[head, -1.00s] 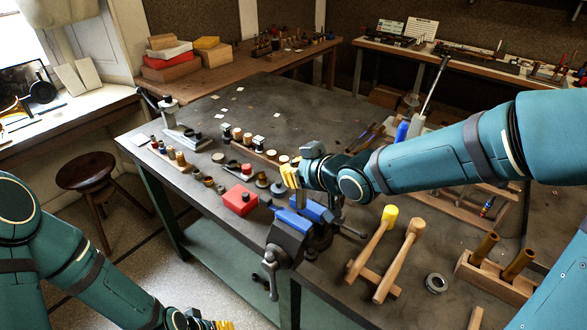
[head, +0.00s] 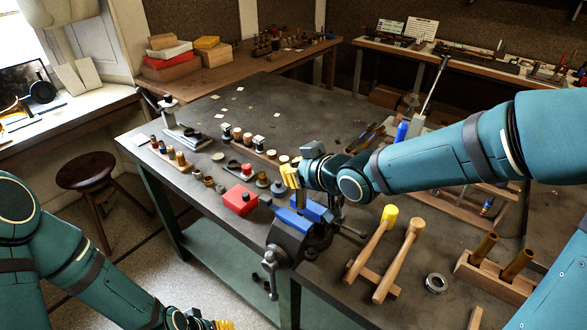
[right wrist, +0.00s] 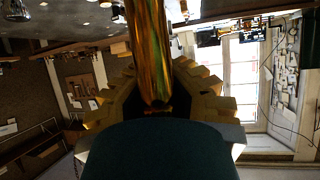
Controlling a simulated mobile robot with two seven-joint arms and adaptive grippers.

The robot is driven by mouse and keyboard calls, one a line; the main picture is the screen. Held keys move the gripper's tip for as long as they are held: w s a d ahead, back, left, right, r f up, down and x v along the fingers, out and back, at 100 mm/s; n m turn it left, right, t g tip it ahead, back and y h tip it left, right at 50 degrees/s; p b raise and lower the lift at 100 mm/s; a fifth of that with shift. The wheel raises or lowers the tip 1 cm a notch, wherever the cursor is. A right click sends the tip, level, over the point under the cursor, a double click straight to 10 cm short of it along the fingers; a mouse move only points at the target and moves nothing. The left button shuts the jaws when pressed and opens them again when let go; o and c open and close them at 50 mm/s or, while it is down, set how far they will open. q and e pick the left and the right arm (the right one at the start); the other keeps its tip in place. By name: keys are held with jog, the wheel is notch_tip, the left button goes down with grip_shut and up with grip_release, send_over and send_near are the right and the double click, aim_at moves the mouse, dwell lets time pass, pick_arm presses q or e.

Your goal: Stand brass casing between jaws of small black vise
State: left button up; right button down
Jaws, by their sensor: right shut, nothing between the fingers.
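A dark vise (head: 288,243) with blue jaw faces (head: 293,219) is fixed at the near edge of the bench. My right gripper (head: 289,176), with yellow fingertips, is above and behind the vise jaws. It is shut with nothing gripped. In the right wrist view a shiny brass casing (right wrist: 152,50) runs from the top edge down to the yellow fingers; whether it touches them I cannot tell. Two brass casings (head: 485,247) (head: 517,265) stand in a wooden rack at right. My left gripper (head: 222,325) is cut off at the bottom edge, its opening unclear.
A red box (head: 238,200) and small parts lie left of the vise. Two mallets (head: 372,243) (head: 398,260) and a metal ring (head: 436,283) lie to its right. A stool (head: 86,170) stands on the floor at left. The bench's far middle is mostly clear.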

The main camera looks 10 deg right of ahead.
jog(key=shift+f, duration=0.15)
jog(key=shift+f+b, duration=1.85)
jog(key=shift+b, duration=0.05)
jog(key=shift+f, duration=0.15)
dwell(0.3)
jog(key=shift+f+b, duration=1.6)
jog(key=shift+f, duration=0.05)
jog(key=c, duration=1.1)
grip_release()
jog(key=shift+o, duration=0.2)
jog(key=v, duration=1.2)
